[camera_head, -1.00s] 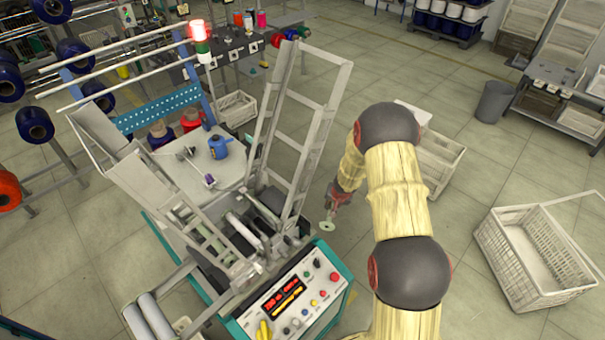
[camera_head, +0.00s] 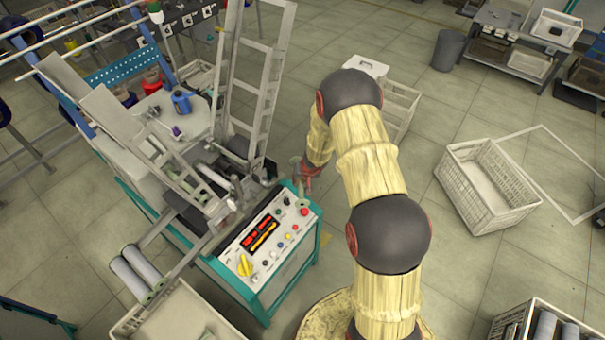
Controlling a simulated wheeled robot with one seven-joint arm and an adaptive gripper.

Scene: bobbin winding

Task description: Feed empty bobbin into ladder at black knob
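My gripper (camera_head: 307,175) is small and reddish in the picture, just past the far right corner of the control panel (camera_head: 262,243). It appears shut on a pale green empty bobbin (camera_head: 298,169), held off the floor; the fingers are too small to see clearly. The tall grey ladder frame (camera_head: 267,95) rises on the machine, to the left of and beyond my gripper. A black knob (camera_head: 286,201) sits at the panel's far right, close to the bobbin in the picture. I cannot tell the exact gap between bobbin and ladder.
A red button (camera_head: 304,211) and a yellow knob (camera_head: 244,265) are on the panel.

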